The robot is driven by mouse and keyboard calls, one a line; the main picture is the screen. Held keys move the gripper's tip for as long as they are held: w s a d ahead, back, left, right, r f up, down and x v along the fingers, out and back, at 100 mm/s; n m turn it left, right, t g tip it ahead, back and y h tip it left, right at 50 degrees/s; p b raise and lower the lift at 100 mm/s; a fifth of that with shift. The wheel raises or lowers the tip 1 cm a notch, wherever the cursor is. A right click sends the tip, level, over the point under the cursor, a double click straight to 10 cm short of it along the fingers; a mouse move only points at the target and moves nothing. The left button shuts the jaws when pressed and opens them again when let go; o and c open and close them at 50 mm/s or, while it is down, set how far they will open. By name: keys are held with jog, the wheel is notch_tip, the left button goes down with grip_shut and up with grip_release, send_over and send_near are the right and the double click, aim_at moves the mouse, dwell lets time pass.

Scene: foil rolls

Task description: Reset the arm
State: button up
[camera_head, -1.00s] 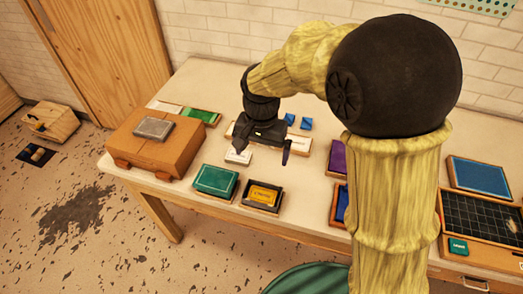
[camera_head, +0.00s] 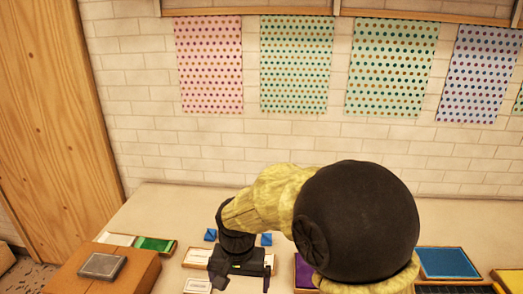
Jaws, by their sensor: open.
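My gripper (camera_head: 238,279) hangs from the yellow-and-black arm, low in the head view, in front of the table's back part. Its fingers point down and run close to the bottom edge of the picture. It is open, and I see nothing held in it. A white card box (camera_head: 197,285) lies just left of it. A longer white tray (camera_head: 198,258) lies behind it, partly hidden by the gripper.
A brown case (camera_head: 135,277) with a grey block (camera_head: 102,265) on top stands at the left. Small blue pieces (camera_head: 266,239) lie behind the gripper. Dotted sheets (camera_head: 297,62) hang on the brick wall.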

jog(key=s+d+t, duration=0.1)
jog(key=s+d, duration=0.2)
jog(key=d, duration=0.7)
jog(key=s+d+f+t, duration=0.1)
jog(key=s+d, duration=0.2)
jog(key=d, duration=0.8)
jog(key=shift+s+d+f+n, duration=0.25)
jog(key=shift+s+d+n, duration=0.05)
jog(key=shift+s+n, duration=0.1)
